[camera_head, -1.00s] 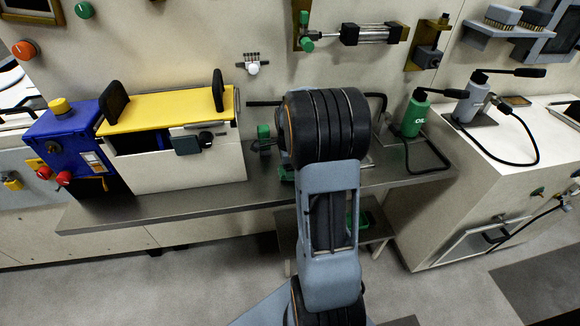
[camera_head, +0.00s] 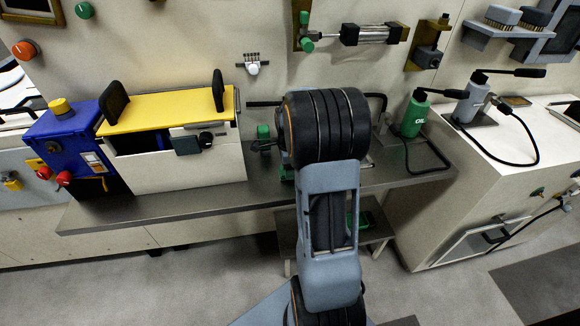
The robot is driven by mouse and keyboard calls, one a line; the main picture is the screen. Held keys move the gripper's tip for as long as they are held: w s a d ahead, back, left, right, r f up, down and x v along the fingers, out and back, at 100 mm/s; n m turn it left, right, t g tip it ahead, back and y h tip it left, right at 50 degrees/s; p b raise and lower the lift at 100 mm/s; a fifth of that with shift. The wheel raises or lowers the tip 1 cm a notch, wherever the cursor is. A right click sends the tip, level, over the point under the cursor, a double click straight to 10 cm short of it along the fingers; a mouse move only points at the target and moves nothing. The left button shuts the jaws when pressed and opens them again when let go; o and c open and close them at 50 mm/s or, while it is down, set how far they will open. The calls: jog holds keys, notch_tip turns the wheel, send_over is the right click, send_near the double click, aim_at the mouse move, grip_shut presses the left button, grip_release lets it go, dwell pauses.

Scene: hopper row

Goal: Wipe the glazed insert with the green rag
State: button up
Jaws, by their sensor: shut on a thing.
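My arm rises through the middle of the head view, and its thick black-banded joint covers the bench behind it. My gripper is hidden behind this joint, so its jaws and anything in them do not show. I cannot make out the green rag for certain. A small green piece (camera_head: 263,131) stands just left of the joint, above a dark part with a cable. A framed, pane-like panel (camera_head: 482,243) with a dark handle is low on the white cabinet at the right; I cannot tell whether it is the glazed insert.
The grey bench (camera_head: 150,209) carries a yellow-topped hopper unit (camera_head: 165,107) with a blue end box (camera_head: 68,139). A green oil bottle (camera_head: 413,115) and a grey bottle (camera_head: 469,99) stand at the right. A low shelf (camera_head: 376,232) is beneath the bench. The floor at lower left is clear.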

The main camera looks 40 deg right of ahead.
jog(key=shift+r+p, duration=2.35)
jog(key=shift+r, duration=0.65)
